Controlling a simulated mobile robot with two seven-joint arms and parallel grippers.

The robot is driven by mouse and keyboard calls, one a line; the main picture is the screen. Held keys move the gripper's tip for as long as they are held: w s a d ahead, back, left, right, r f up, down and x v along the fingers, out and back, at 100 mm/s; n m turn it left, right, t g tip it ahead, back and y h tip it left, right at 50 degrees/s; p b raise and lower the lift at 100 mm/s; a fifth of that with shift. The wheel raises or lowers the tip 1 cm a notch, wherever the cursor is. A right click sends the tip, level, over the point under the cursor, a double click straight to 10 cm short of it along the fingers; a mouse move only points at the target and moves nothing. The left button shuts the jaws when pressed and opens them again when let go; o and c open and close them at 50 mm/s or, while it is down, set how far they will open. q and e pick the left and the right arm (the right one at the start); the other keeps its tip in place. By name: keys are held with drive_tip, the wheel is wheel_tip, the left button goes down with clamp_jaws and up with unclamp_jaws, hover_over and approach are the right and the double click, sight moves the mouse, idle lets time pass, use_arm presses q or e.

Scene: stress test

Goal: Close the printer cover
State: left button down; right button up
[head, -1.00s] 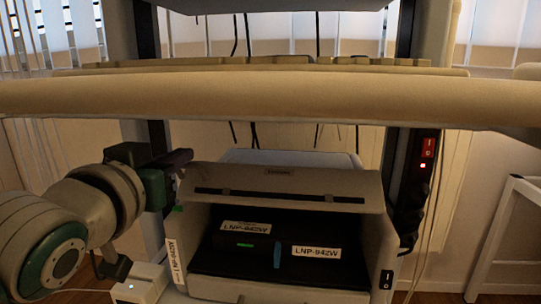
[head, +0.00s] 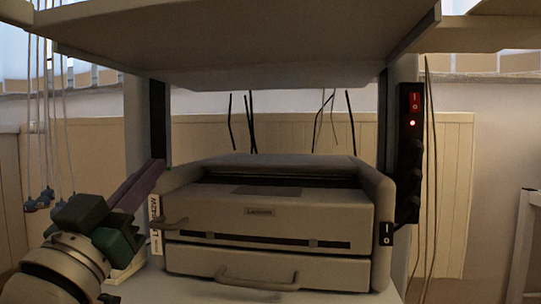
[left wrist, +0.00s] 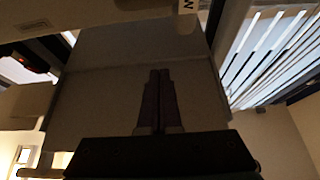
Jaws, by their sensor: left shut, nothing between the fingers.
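The grey printer (head: 270,268) stands on a shelf in the head view. Its cover (head: 262,218) hangs down flat across the front, and the inside is hidden. The cover's lower edge, with a dark strip, lies close above the drawer panel; I cannot tell whether it is fully latched. My left gripper (head: 155,166) is shut and empty, its dark fingers raised beside the printer's left side, apart from the cover. The fingers also show together in the left wrist view (left wrist: 160,75). My right gripper is in neither view.
A wide shelf board (head: 260,45) hangs above the printer. A power strip (head: 411,150) with a lit red light is on the right post. Cables hang behind the printer. A handle (head: 257,281) sticks out from the lower front.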

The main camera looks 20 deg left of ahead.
use_arm(q)
drive_tip(key=f+t+b, duration=0.1)
drive_tip(key=f+b, duration=0.2)
drive_tip(key=f+t+b, duration=0.1)
drive_tip(key=f+b, duration=0.1)
drive_tip(key=b, duration=0.1)
drive_tip(key=f+b, duration=0.3)
drive_tip(key=shift+s+d+f+t+y+b, duration=0.1)
drive_tip(key=shift+s+f+t+y+b, duration=0.2)
drive_tip(key=shift+s+f+t+b, duration=0.1)
drive_tip(key=shift+w, duration=0.1)
drive_tip(key=shift+w+r+t+b, duration=0.1)
drive_tip(key=shift+w+t+b, duration=0.2)
drive_tip(key=shift+b, duration=0.1)
drive_tip(key=shift+s, duration=0.1)
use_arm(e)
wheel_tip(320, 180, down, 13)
